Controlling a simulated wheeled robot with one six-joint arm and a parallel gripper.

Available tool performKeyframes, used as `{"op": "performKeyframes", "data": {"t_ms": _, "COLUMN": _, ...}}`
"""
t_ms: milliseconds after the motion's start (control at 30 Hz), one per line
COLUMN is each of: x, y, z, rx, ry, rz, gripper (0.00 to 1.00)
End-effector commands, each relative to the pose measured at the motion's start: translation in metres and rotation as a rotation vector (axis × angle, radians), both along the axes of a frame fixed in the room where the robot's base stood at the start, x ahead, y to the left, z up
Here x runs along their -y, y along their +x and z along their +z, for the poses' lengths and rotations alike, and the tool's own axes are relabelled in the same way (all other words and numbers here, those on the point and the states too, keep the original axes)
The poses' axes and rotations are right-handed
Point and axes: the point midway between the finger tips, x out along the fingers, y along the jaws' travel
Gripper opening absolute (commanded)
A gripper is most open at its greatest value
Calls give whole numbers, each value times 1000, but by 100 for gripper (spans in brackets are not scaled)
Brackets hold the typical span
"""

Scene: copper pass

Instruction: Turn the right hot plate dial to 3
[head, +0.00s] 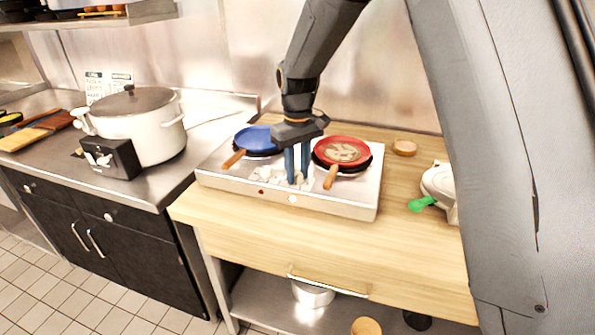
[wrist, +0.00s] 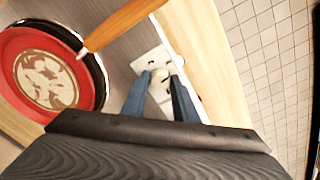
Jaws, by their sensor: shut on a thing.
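The hot plate (head: 340,207) is a low metal box on the wooden counter. A blue pan (head: 256,138) sits on its left plate and a red pan (head: 344,147) on its right plate; the red pan also shows in the wrist view (wrist: 50,80). My gripper (head: 298,180) points down at the front of the hot plate, between the pan handles. In the wrist view its blue fingers (wrist: 163,82) are closed around the pale right dial (wrist: 161,74), on a white plate with dark marks. The fingers partly hide the dial, and I cannot read its setting.
The red pan's wooden handle (head: 331,177) is close to the right of my fingers. A large white pot (head: 139,125) stands on the steel counter at left. A pale object with a green handle (head: 423,203) lies at right. The wooden counter's front is clear.

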Motion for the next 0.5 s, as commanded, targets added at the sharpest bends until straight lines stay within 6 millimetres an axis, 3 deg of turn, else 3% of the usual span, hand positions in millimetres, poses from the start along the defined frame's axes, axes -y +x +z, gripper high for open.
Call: {"op": "performKeyframes", "data": {"t_ms": 500, "x": 0, "y": 0, "z": 1, "rx": 0, "ry": -1, "rz": 491, "gripper": 4}}
